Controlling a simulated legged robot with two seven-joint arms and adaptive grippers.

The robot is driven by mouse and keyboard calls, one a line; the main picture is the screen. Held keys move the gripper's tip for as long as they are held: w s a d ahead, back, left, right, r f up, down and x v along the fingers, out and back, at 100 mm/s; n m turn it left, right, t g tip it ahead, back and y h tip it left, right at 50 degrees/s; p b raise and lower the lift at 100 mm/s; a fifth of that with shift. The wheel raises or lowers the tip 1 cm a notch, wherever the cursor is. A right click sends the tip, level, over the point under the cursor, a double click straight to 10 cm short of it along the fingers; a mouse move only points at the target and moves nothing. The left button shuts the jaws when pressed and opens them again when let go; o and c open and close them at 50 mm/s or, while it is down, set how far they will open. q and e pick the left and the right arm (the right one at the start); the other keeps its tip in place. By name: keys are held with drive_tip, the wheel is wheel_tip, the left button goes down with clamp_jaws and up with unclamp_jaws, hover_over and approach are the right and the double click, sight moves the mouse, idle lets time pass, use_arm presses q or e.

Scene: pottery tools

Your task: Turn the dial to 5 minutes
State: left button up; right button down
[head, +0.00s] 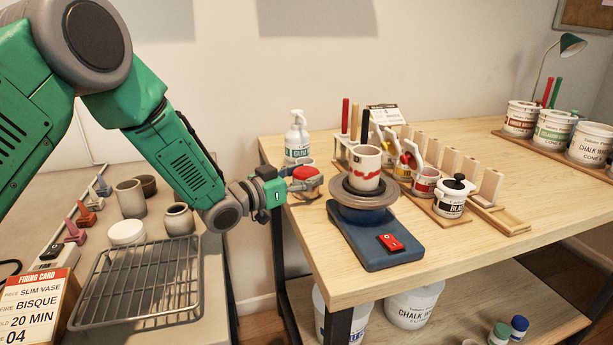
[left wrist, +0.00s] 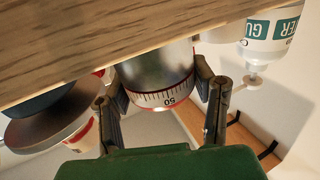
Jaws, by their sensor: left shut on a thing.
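The dial (left wrist: 160,80) is a silver cylinder with a white tick-marked scale band and a thin red ring. The number 50 shows upside down on the band, near the middle of the side facing the left wrist camera. In the head view the dial (head: 304,173) shows a red top at the table's left edge. My left gripper (head: 288,186) reaches it from the left and is shut on it. In the left wrist view its fingers (left wrist: 162,112) stand on both sides of the dial. The pointer mark is not clear. My right gripper is not in view.
Right of the dial, a cup with a red band (head: 366,160) stands on a wheel with a blue base (head: 366,245). A glaze bottle (head: 297,138) stands behind the dial. A wire rack (head: 140,280) and a firing card (head: 35,308) reading 20 MIN are at left.

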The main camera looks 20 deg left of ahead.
sight(295, 179)
use_arm(q)
drive_tip(key=shift+d, duration=0.15)
idle(0.3)
drive_tip(key=o, duration=1.2)
drive_tip(key=v, duration=0.7)
drive_tip(key=shift+s+a, duration=0.2)
drive_tip(key=shift+a, duration=0.05)
